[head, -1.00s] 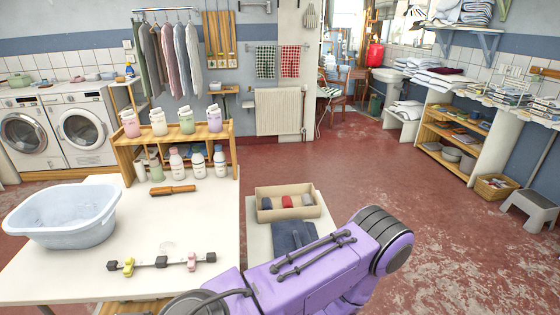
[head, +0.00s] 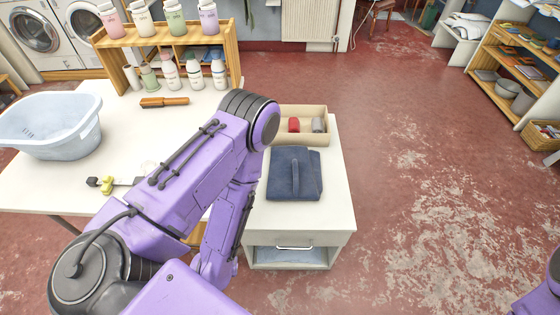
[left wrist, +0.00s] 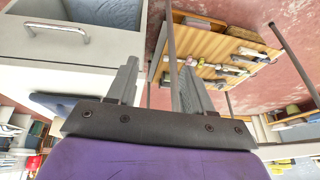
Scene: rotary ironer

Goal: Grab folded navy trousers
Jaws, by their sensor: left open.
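The folded navy trousers (head: 293,174) lie flat on the white top of a small cabinet (head: 334,205), in the middle of the head view. A navy edge, likely the same trousers (left wrist: 52,104), shows at the left of the left wrist view. My left arm crosses the head view just left of the trousers, and its gripper is hidden there. In the left wrist view my left gripper (left wrist: 160,78) is open, with nothing between its fingers. My right gripper is out of view; only a bit of purple arm shows at the right edge.
A beige box (head: 316,112) with rolled items stands behind the trousers. The cabinet has a handled drawer (head: 294,246) and an open shelf below. Left is a white table (head: 62,186) with a pale blue basin (head: 48,128) and a brown-handled brush (head: 164,102). Open red floor lies right.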

